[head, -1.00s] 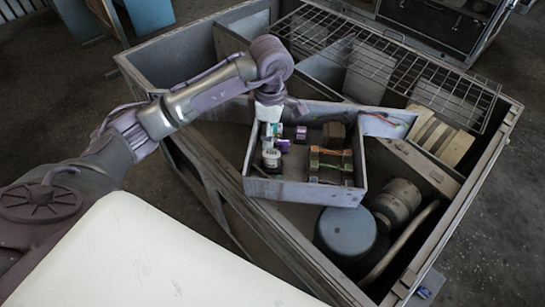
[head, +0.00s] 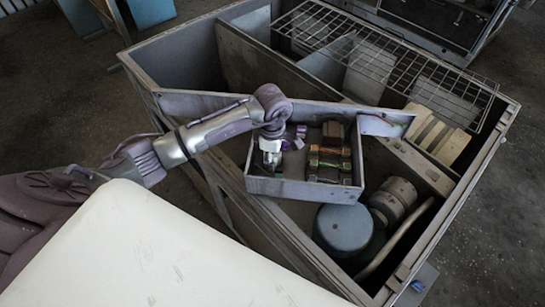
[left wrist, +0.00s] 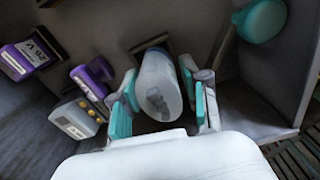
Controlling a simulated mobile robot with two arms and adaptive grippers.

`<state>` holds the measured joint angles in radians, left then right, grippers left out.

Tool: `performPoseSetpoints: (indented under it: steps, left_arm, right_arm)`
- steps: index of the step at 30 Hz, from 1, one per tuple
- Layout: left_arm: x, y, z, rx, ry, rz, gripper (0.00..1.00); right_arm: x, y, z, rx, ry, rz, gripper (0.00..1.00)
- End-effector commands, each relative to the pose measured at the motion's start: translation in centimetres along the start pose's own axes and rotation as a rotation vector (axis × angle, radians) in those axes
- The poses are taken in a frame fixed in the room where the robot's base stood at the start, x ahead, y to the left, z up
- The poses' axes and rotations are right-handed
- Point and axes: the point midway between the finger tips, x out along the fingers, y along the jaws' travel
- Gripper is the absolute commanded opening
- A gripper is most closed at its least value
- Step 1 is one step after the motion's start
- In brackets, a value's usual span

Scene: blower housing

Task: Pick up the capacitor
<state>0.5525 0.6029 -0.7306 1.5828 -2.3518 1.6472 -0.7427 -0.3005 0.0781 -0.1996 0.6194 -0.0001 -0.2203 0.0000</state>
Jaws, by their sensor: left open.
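The capacitor, a pale whitish cylinder, shows in the left wrist view (left wrist: 160,82), seen nearly end-on. My left gripper (left wrist: 158,104) is open, with a teal-padded finger on each side of the capacitor. I cannot tell whether either pad touches it. In the head view my left gripper (head: 271,148) reaches down into the left part of a grey open box and largely hides the capacitor. My right gripper is in neither view.
The grey box (head: 300,190) has raised walls around the gripper. Purple parts (left wrist: 92,73) and a grey block with yellow knobs (left wrist: 76,117) lie close to the left finger. Dark blocks (head: 330,160) fill the box's right side. A round grey housing (head: 343,230) stands beside it.

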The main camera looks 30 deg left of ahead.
Motion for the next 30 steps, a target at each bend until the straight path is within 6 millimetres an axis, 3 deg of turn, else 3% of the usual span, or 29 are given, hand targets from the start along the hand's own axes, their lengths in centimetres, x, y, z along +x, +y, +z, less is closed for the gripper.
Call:
performPoseSetpoints:
  steps: [2,8,20,27,30]
  left_arm:
    - [0.0,0.0,0.0,0.000,0.000,0.000,0.42]
    - [0.0,0.0,0.0,0.000,-0.001,0.000,0.09]
    - [-0.7,0.1,0.1,0.002,-0.003,0.003,0.08]
    - [-4.0,0.2,0.0,0.002,-0.001,0.009,0.08]
    - [-5.2,2.0,1.5,0.001,-0.004,0.007,0.08]
  right_arm:
    - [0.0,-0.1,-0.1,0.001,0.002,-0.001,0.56]
    - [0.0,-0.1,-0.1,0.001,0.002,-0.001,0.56]
    - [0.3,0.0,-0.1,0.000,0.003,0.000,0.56]
    - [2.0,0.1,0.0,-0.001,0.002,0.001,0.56]
    - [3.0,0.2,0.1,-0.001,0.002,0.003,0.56]
